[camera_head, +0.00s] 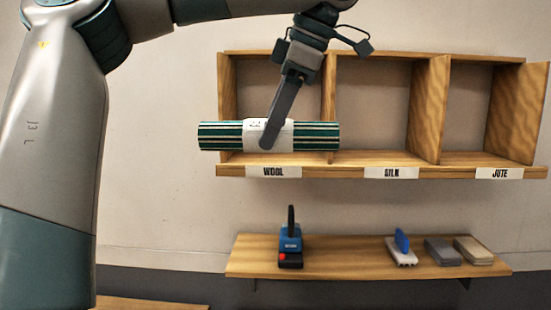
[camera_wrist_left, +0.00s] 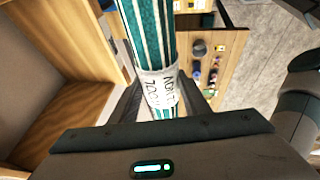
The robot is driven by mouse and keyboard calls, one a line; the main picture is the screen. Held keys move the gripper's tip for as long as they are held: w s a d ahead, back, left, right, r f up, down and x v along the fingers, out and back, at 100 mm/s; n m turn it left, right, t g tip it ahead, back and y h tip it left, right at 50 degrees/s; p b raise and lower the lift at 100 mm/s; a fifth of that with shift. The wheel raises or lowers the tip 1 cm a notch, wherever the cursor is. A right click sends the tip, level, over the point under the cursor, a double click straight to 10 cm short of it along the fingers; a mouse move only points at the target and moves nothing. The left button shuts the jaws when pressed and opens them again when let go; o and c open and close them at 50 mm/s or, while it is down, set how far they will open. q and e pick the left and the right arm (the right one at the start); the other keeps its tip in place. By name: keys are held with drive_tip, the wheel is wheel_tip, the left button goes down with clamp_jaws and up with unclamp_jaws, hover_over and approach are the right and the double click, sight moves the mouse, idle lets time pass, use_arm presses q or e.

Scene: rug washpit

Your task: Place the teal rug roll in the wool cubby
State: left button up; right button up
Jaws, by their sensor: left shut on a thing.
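The teal rug roll (camera_head: 219,136) has dark and cream stripes and a white paper band with lettering. It lies level in front of the wool cubby (camera_head: 277,92), at the height of its lower part. My left gripper (camera_head: 270,141) is shut on the roll at the band. In the left wrist view the roll (camera_wrist_left: 152,32) runs up from between the fingers of my left gripper (camera_wrist_left: 158,100). The roll's left end reaches past the cubby's left wall. I cannot tell how far its near side is from the shelf edge. My right gripper is not in view.
The silk cubby (camera_head: 383,100) and jute cubby (camera_head: 475,105) stand to the right, both empty. A lower shelf (camera_head: 340,262) holds a blue and black tool (camera_head: 290,246), a blue-handled brush (camera_head: 402,248) and grey and tan blocks (camera_head: 473,251). Dividers separate the cubbies.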

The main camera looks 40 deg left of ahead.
use_arm(q)
drive_tip(key=shift+w, duration=0.1)
drive_tip(key=shift+w+a+r+p, duration=0.1)
drive_tip(key=shift+w+a+p, duration=0.25)
drive_tip(key=shift+p, duration=0.05)
drive_tip(key=shift+w+a+f+p, duration=0.6)
drive_tip(key=shift+w+a+p, duration=0.95)
drive_tip(key=shift+w+a, duration=0.65)
drive_tip(key=shift+w+a+f+p, duration=0.55)
drive_tip(key=shift+w+a+p, duration=1.15)
drive_tip(key=shift+w, duration=0.85)
drive_tip(key=shift+w+a+f+p, duration=0.6)
drive_tip(key=shift+w+a+p, duration=0.8)
drive_tip(key=shift+w+a, duration=0.85)
drive_tip(key=shift+w+d, duration=0.1)
drive_tip(key=shift+d, duration=0.05)
drive_tip(key=shift+d, duration=0.1)
